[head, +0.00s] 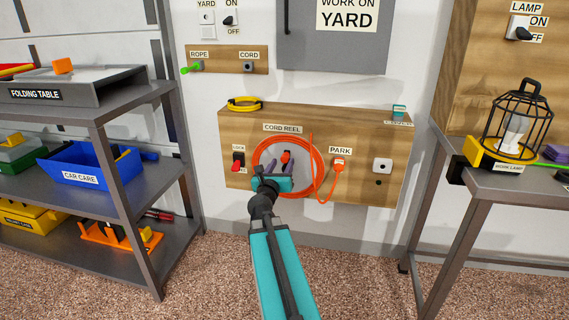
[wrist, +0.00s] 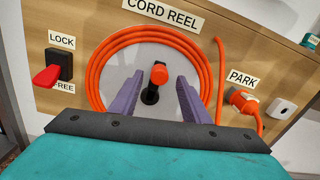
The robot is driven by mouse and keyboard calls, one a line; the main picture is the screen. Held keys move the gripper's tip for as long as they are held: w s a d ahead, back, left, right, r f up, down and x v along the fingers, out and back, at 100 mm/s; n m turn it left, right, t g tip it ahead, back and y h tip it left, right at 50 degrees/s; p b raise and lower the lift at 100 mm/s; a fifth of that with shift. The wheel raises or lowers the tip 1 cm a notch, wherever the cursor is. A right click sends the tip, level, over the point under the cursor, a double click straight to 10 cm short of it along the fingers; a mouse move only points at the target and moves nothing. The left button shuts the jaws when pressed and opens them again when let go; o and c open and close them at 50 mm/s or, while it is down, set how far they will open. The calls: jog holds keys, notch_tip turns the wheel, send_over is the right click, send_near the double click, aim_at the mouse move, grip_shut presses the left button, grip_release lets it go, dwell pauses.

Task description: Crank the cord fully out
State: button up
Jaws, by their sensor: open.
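The cord reel (head: 257,160) is a pale disc with orange cord coiled around its rim, on a wooden board. Its coil also shows in the wrist view (wrist: 97,75). The black crank with an orange knob (wrist: 158,75) stands at the disc's middle. My gripper (wrist: 159,90) is open, its purple fingers on either side of the crank, apart from it as far as I can see. In the head view my gripper (head: 287,165) is in front of the reel. The orange cord plug (wrist: 241,98) sits under the PARK label. The lock lever (wrist: 46,78) is red and points down toward FREE.
A white outlet (head: 382,165) is right of the plug. A shelf (head: 112,110) with bins stands left; a table (head: 510,185) with a caged lamp stands right. Carpet between them is open.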

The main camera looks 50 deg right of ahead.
aim_at(284, 160)
jog(key=shift+b+x, duration=0.4)
jog(key=shift+x, duration=2)
grip_shut()
jog(key=shift+a, duration=0.2)
jog(key=shift+d, duration=0.1)
